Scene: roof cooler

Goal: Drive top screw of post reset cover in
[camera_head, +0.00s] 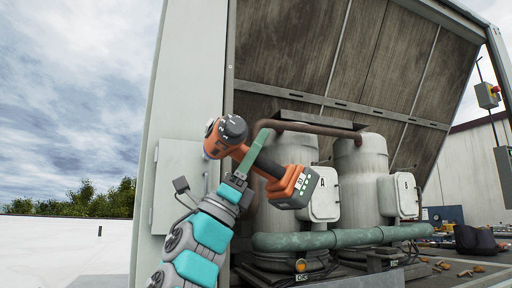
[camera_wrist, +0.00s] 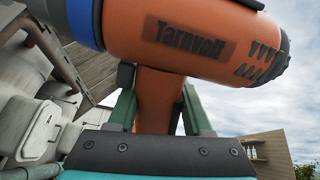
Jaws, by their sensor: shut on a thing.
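My gripper (camera_head: 250,154) is shut on the handle of an orange cordless driver (camera_head: 272,166), in front of the cooler's left side. In the wrist view my green fingers (camera_wrist: 159,108) stand on both sides of the handle. The driver's tip is not clearly visible. I cannot make out the post reset cover or its top screw in either view.
A light grey panel (camera_head: 178,190) is on the cabinet's left side, close to my arm. Two pale tanks (camera_head: 361,160) with lettered boxes and a green pipe (camera_head: 340,237) stand behind. Loose parts lie at lower right.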

